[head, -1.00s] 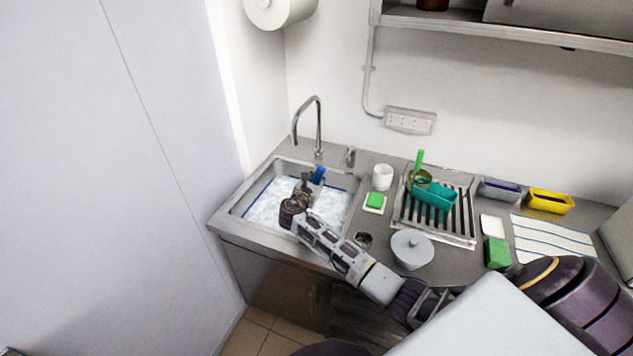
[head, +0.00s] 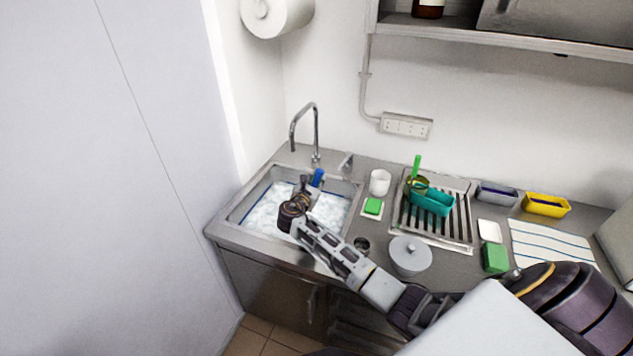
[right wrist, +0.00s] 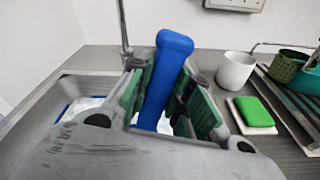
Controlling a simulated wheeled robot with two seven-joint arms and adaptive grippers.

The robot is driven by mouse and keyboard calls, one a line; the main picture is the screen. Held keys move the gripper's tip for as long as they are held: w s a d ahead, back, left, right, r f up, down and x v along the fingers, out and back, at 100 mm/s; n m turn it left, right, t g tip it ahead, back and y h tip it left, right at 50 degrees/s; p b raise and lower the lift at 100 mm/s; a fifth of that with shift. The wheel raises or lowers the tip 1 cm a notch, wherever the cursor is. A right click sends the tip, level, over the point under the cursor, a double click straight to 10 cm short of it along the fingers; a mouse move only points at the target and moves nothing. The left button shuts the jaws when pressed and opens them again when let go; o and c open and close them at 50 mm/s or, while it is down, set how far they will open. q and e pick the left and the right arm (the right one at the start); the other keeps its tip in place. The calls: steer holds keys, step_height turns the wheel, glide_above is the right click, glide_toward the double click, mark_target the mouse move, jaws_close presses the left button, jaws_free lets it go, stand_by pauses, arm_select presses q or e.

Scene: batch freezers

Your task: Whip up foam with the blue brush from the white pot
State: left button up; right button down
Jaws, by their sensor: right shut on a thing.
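The blue brush (head: 317,178) stands up from my right gripper (head: 309,191), which is shut on its handle over the sink. In the right wrist view the blue handle (right wrist: 163,80) stands between the two fingers, tilted a little; its lower end is hidden. The sink (head: 237,213) holds white foam (head: 268,214) across its basin. The white pot (head: 380,183) stands empty-handed of any brush on the counter right of the sink, and it also shows in the right wrist view (right wrist: 236,71). My left gripper is not in view.
A tap (head: 315,135) rises behind the sink. Right of it are a green sponge (head: 373,205) on a white dish, a grey lidded pot (head: 410,256), and a drying rack (head: 465,225) with a teal container (head: 432,203). Grey and yellow (head: 547,205) tubs stand farther right.

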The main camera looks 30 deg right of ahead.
mark_target(317, 169)
stand_by(0.6)
steer(key=shift+r, duration=2.5)
steer(key=shift+s+d, duration=0.1)
